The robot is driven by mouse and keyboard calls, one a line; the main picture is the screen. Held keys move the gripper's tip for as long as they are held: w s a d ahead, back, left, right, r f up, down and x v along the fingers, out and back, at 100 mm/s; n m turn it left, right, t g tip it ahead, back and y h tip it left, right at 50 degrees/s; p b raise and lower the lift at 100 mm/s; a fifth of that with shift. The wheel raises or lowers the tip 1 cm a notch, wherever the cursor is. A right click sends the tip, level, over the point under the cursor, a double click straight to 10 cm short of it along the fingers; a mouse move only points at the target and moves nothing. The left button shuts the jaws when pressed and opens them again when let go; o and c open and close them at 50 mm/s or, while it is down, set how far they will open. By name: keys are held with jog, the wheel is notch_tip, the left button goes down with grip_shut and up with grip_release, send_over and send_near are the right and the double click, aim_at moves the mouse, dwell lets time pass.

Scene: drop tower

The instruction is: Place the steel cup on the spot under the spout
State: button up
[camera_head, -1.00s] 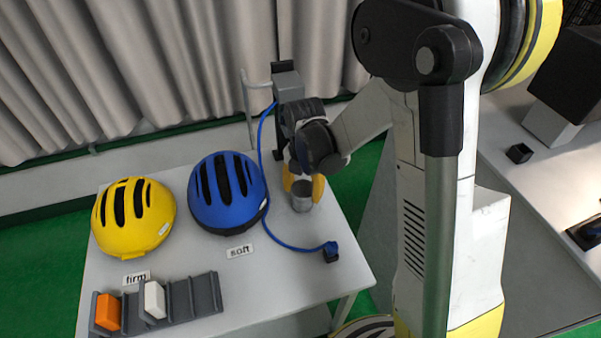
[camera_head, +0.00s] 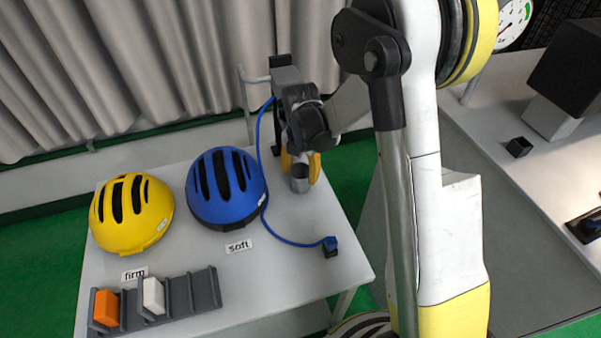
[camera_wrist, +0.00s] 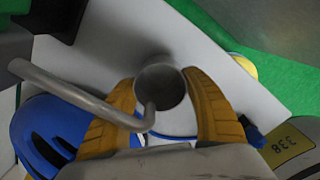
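The steel cup (camera_head: 299,182) is at the right rear of the white table, and I look into its round mouth in the wrist view (camera_wrist: 160,88). My gripper (camera_head: 301,167) has a yellow finger on each side of the cup, tips against its wall; these also show in the wrist view (camera_wrist: 160,82). The grey spout pipe (camera_wrist: 80,93) runs from the left to the cup, its bent end overlapping the near rim. In the head view, the pipe (camera_head: 246,105) rises behind the blue helmet. The spot is not visible, and I cannot tell whether the cup touches the table.
A blue helmet (camera_head: 222,183) and a yellow helmet (camera_head: 128,218) stand left of the cup. A blue cable (camera_head: 287,240) runs across the table to a small dark block (camera_head: 330,247). A grey rack (camera_head: 194,297) holds an orange block and a white block. Curtains hang behind.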

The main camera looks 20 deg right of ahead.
jog(key=o, duration=0.3)
jog(key=s+r+m+t+p, duration=0.1)
jog(key=s+r+m+p, duration=0.15)
jog(key=r, duration=0.75)
jog(key=s+r+m+t+p, duration=0.15)
jog(key=r+m, duration=0.25)
jog(key=r, duration=0.5)
jog(key=s+r+m+t, duration=0.1)
jog(key=s+r+m, duration=0.1)
jog(key=s+m, duration=0.3)
jog(key=s+r+m+t, duration=0.2)
jog(key=s+m, duration=0.3)
jog(key=m, duration=0.3)
jog(key=s+r+m+t, duration=0.1)
jog(key=s+r+m, duration=0.1)
jog(key=s+m, duration=0.4)
jog(key=shift+r+m+t, duration=0.1)
jog(key=shift+m+t, duration=0.25)
jog(key=shift+m, duration=0.4)
